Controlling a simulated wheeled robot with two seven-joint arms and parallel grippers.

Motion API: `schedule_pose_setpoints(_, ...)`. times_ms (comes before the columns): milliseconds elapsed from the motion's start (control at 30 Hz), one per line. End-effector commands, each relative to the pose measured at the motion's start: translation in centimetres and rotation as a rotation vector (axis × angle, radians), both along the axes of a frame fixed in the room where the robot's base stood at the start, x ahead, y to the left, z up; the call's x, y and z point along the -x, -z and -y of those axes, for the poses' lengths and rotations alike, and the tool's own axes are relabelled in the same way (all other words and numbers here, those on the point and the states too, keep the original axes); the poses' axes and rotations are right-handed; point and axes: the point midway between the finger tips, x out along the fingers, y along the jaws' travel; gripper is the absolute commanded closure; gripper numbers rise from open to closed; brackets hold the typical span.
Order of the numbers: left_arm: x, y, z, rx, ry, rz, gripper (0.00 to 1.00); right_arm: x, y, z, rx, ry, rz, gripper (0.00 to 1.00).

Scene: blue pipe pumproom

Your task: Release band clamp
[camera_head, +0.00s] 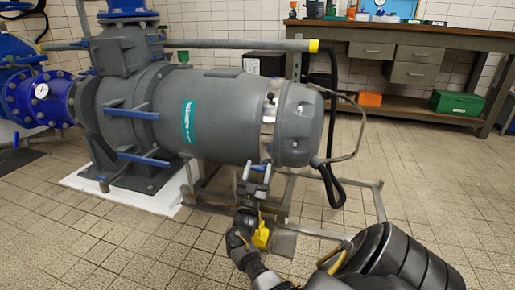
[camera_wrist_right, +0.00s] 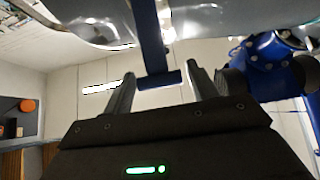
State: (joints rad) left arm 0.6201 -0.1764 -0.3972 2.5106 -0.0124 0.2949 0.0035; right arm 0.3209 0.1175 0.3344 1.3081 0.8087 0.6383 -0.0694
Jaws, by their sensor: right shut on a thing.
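The band clamp (camera_head: 268,118) is a shiny metal band around the grey cylindrical housing (camera_head: 225,100), near its rounded right end cap. A blue T-shaped handle (camera_head: 260,167) hangs at the underside of the band. My right gripper (camera_head: 255,177) is below the housing, at this handle. In the right wrist view the blue handle (camera_wrist_right: 152,40) comes down between the two fingers (camera_wrist_right: 160,82) of my right gripper, with its crossbar at the fingertips. The right gripper is shut on the handle. My left gripper is in neither view.
Other blue handles (camera_head: 130,112) stick out from the housing's left part. A black cable (camera_head: 330,180) hangs by the end cap, beside a grey pipe frame (camera_head: 375,190) near the floor. A workbench (camera_head: 430,40) stands behind. Tiled floor (camera_head: 450,180) is open at the right.

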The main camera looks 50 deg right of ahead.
Motion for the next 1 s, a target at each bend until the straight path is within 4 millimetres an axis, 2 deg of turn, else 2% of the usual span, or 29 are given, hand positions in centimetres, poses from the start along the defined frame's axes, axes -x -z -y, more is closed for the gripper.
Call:
schedule_pose_setpoints(33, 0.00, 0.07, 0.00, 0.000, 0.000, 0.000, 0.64, -0.08, 0.70, -0.19, -0.009, -0.003, -0.009, 0.83)
schedule_pose_setpoints(133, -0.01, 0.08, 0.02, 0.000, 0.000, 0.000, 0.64, -0.07, 0.96, -0.26, -0.011, -0.003, -0.010, 0.83)
schedule_pose_setpoints(700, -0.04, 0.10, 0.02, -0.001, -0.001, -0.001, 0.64, 0.01, 1.27, -0.20, -0.013, -0.003, -0.013, 0.83)
schedule_pose_setpoints(733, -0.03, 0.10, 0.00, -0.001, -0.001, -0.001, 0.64, 0.01, 1.27, -0.20, -0.013, -0.003, -0.013, 0.38)
schedule_pose_setpoints(833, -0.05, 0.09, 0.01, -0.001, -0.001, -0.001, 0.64, 0.03, 1.15, -0.18, -0.011, -0.002, -0.010, 0.25)
schedule_pose_setpoints(1000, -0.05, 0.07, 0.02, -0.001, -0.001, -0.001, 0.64, 0.05, 0.96, -0.16, -0.008, -0.001, -0.007, 0.24)
